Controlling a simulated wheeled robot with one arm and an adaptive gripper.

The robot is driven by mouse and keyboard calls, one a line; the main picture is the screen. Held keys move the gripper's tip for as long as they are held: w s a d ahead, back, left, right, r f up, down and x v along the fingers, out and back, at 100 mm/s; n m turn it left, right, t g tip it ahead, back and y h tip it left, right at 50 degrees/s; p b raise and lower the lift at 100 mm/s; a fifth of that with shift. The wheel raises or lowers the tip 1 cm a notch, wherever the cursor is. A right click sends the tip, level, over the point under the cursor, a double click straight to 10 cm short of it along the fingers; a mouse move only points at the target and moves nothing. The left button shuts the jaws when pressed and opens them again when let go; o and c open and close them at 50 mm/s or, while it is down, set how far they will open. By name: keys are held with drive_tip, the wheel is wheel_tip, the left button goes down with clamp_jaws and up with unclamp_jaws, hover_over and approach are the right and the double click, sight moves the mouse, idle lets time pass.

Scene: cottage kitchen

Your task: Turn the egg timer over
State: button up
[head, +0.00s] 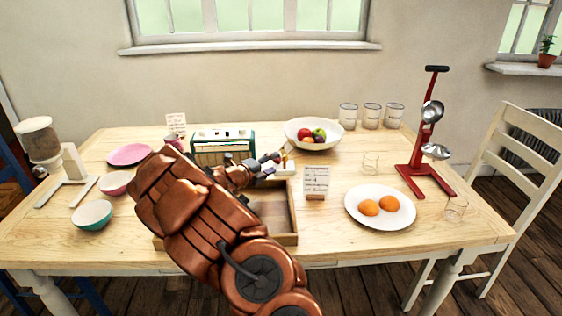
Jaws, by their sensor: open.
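My copper-coloured arm reaches in from the bottom of the head view, and my gripper (272,164) is open over the middle of the table. Just right of its dark fingertips stands a small upright item with a tan top (287,149), seemingly the egg timer, above a pale block (287,168). It is too small and partly covered to make out its glass or sand. I cannot tell whether the fingers touch it or are beside it.
A wooden tray (288,239) lies beneath my arm, partly hidden. A plate (359,214) with two orange items and a red press (417,172) stand right.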

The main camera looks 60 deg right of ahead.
sight(283, 159)
drive_tip(key=shift+s+d+f, duration=0.1)
drive_tip(key=shift+d+f, duration=0.05)
drive_tip(key=shift+d, duration=0.7)
drive_tip(key=shift+s+d+f, duration=0.1)
drive_tip(key=shift+d, duration=0.8)
drive_tip(key=shift+s+d+f, duration=0.1)
drive_tip(key=shift+d+f, duration=0.05)
drive_tip(key=shift+d, duration=0.7)
clamp_jaws()
